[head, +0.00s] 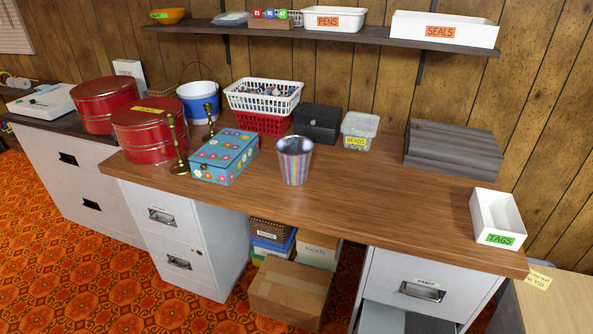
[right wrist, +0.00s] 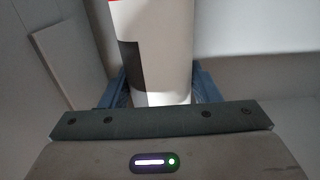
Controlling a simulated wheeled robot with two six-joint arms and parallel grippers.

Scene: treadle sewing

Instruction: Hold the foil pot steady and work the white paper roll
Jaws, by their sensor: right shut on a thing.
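The foil pot (head: 294,160), a shiny striped tapered cup, stands upright on the brown wooden worktop, right of a flowered blue box. No gripper shows near it in the head view. In the right wrist view my right gripper (right wrist: 162,92) is shut on the white paper roll (right wrist: 160,50), a pale cylinder with a dark patch on its left side and a bit of red at the top. Its blue fingers lie on either side of the roll. The roll's far end is out of frame. My left gripper is in neither view.
Brass candlesticks (head: 176,145), the flowered box (head: 224,156), a black box (head: 318,123) and a beads tub (head: 359,130) stand around the pot. A white tags tray (head: 497,218) sits at the right end. The worktop front right of the pot is clear. Pale walls surround the right gripper.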

